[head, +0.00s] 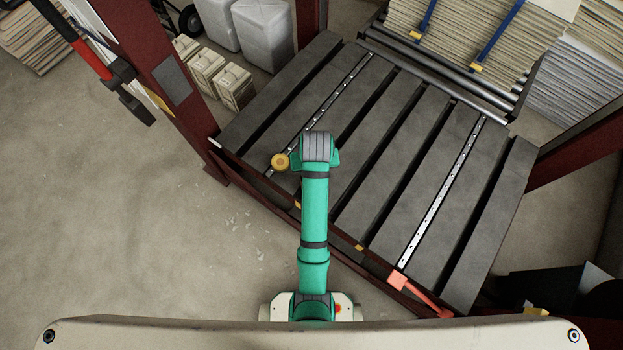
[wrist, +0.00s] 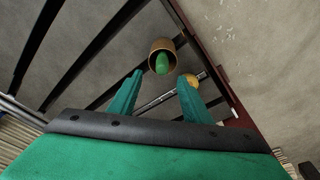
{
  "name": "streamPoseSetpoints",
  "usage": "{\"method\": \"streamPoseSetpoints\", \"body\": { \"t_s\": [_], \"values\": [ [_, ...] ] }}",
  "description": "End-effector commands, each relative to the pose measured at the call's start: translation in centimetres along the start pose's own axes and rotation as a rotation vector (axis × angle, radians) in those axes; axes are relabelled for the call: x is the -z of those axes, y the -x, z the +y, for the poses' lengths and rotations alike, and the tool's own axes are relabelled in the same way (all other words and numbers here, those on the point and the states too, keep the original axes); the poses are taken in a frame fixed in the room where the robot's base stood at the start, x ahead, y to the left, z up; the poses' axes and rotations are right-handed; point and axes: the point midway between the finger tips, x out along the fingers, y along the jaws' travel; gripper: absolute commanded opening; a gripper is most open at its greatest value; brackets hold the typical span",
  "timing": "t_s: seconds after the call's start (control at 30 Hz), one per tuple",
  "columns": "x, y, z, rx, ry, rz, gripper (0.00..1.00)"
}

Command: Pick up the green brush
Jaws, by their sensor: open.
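My gripper (wrist: 160,77) is open, its two green fingers apart with nothing between them. Ahead of the fingertips in the wrist view is a brown round cup-like holder (wrist: 159,44). A green rounded thing (wrist: 162,64) shows at its mouth and looks like the green brush; most of it is hidden. The fingers appear apart from it. In the head view my green arm reaches over the slatted bed, and my fingers, the holder and the brush are hidden beneath it.
A round yellow thing (head: 280,161) is by the near end of a perforated rail; it seems to show behind the right finger in the wrist view (wrist: 194,79). The dark slatted bed (head: 378,205) has gaps. Dark red posts (head: 150,75) flank it.

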Motion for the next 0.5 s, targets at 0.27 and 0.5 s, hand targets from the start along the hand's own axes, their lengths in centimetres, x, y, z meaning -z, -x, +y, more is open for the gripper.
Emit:
{"method": "streamPoseSetpoints", "body": {
  "t_s": [0.27, 0.5],
  "values": [
    [0.6, -0.5, 0.1, 0.006, 0.005, -0.045, 0.44],
    [0.4, -3.9, 0.1, 0.006, 0.005, -0.044, 0.44]
  ]
}}
